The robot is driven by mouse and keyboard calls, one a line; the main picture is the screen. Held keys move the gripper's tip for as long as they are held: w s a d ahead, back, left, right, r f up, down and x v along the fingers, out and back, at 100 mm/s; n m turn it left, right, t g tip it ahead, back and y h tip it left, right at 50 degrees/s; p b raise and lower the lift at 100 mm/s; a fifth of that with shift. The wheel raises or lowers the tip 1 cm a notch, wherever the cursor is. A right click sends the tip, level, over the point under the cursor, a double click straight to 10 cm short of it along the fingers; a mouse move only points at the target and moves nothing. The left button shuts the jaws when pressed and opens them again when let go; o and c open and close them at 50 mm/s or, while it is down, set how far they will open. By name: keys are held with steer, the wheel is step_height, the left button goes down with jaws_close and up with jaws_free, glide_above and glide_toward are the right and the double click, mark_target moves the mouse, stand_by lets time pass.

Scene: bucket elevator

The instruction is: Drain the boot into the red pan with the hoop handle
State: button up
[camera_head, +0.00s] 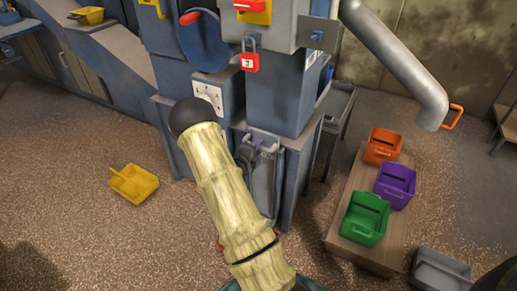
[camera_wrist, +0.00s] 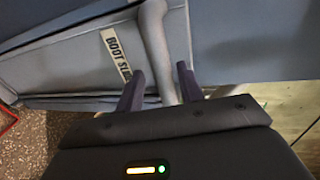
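The boot (camera_head: 297,165) is the blue-grey lower part of the machine. Its grey slide plate (camera_wrist: 75,65) carries a label (camera_wrist: 115,55) reading "BOOT SL", the rest hidden by a finger. A pale grey bar handle (camera_wrist: 157,45) stands out from the plate. My gripper (camera_wrist: 160,88) is open, with the bar between its two dark fingers and gaps visible beside it. In the head view my gripper (camera_head: 245,155) is at the front of the boot, partly behind my arm. A red edge (camera_wrist: 6,118) shows at the wrist view's left; its hoop handle cannot be made out.
Orange (camera_head: 383,146), purple (camera_head: 395,185) and green (camera_head: 365,219) pans stand on a wooden bench (camera_head: 338,243) at right. A grey pan (camera_head: 440,272) and a yellow pan (camera_head: 134,183) are on the floor. A pipe (camera_head: 400,65) hangs upper right. A red padlock (camera_head: 249,61) hangs above the boot.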

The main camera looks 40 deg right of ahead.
steer(key=p+v, duration=0.2)
steer(key=v, duration=1.4)
steer(key=shift+a, duration=0.35)
steer(key=shift+s, duration=0.1)
